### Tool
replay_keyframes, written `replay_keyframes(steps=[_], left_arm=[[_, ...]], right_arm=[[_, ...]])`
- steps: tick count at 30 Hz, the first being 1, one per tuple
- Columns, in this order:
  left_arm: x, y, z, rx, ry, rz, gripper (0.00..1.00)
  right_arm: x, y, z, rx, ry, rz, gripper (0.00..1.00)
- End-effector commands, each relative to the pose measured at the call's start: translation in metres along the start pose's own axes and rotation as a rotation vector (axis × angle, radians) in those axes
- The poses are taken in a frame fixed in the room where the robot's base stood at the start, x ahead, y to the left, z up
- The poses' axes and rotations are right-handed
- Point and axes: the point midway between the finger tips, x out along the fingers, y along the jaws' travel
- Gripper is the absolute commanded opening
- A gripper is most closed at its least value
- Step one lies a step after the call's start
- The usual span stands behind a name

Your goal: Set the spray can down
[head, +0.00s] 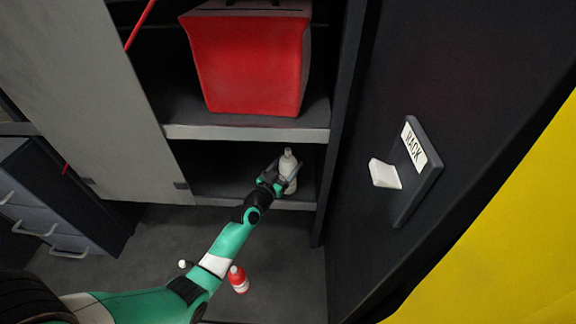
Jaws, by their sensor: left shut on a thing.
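The spray can (289,163) is a pale, whitish can with a narrower top, in the middle of the head view. My left gripper (279,178) is shut on it and holds it roughly upright at the front of the lower shelf (215,165). Whether the can's base touches the shelf cannot be told, as the gripper covers part of its lower body. My right gripper does not show.
A red box (247,65) stands on the shelf above (245,132). A red bottle (238,280) and a small white-topped item (184,264) are on the floor below. A "RACK" sign (413,146) and white holder (384,174) are on the dark panel at right.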

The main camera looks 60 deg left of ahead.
Motion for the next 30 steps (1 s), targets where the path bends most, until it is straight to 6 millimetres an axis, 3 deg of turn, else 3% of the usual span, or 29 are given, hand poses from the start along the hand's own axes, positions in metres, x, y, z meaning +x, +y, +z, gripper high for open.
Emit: replay_keyframes(steps=[1,5,14,30], left_arm=[[0.000,0.000,0.001,0.000,0.000,0.000,0.79],[0.000,0.000,0.001,0.000,0.000,0.000,1.00],[0.000,0.000,-0.006,0.000,0.000,0.000,1.00],[-0.111,0.000,-0.001,0.000,-0.001,-0.001,1.00]], right_arm=[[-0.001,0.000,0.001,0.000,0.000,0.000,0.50],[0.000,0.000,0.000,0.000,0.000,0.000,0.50],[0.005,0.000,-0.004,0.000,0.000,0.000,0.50],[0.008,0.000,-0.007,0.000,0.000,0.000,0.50]])
